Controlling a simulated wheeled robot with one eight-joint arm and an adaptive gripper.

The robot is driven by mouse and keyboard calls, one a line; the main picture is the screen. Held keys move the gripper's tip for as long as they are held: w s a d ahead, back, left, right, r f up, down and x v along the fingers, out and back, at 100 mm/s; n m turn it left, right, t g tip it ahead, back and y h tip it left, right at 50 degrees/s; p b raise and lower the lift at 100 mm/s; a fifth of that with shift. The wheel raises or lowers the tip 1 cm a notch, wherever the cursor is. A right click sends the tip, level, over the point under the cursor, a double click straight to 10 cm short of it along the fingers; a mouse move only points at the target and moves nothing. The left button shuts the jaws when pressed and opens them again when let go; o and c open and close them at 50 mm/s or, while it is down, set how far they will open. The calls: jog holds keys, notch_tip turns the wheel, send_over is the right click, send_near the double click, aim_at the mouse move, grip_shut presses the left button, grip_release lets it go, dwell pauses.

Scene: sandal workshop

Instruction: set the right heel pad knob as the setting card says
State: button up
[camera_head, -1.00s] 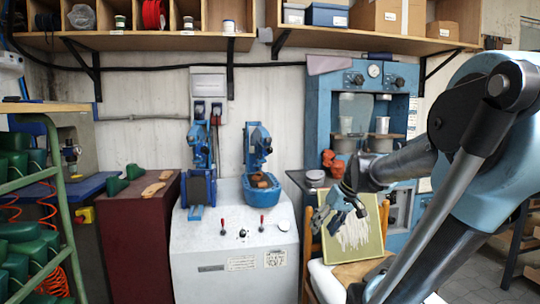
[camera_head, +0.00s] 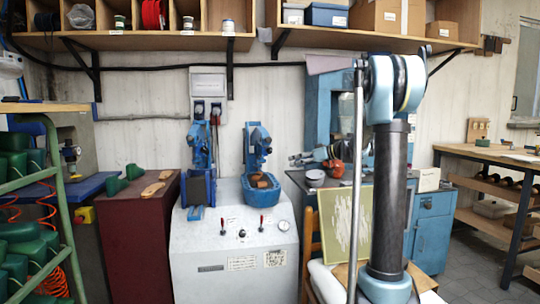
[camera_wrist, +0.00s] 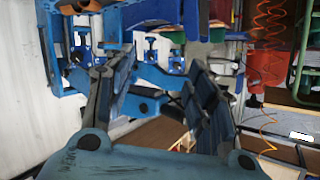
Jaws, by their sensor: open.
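The white console (camera_head: 200,250) carries two blue clamping units, one at left (camera_head: 199,160) and one at right (camera_head: 258,165). Its top has two red-handled levers, a small black control (camera_head: 242,233) and a round white dial (camera_head: 284,225). Labels (camera_head: 242,263) on its front are too small to read. I cannot tell which part is the heel pad knob or which paper is the setting card.
My arm covers much of the blue press (camera_head: 318,100), including its knobs. A chair with a green-framed panel (camera_head: 347,225) stands right of the console. A dark red cabinet (camera_head: 137,245) stands left. Shelves (camera_head: 150,42) run overhead. A workbench (camera_head: 500,155) is at right.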

aim_at(271, 151)
jog(key=w+d+r+n+t+y, duration=0.1)
jog(key=w+n+t+y, duration=0.15)
jog(key=w, duration=1.15)
jog(key=shift+g+y, duration=0.35)
jog(key=shift+y, duration=0.1)
jog(key=x, duration=1.7)
jog(key=shift+r, duration=0.1)
jog(key=c, duration=1.1)
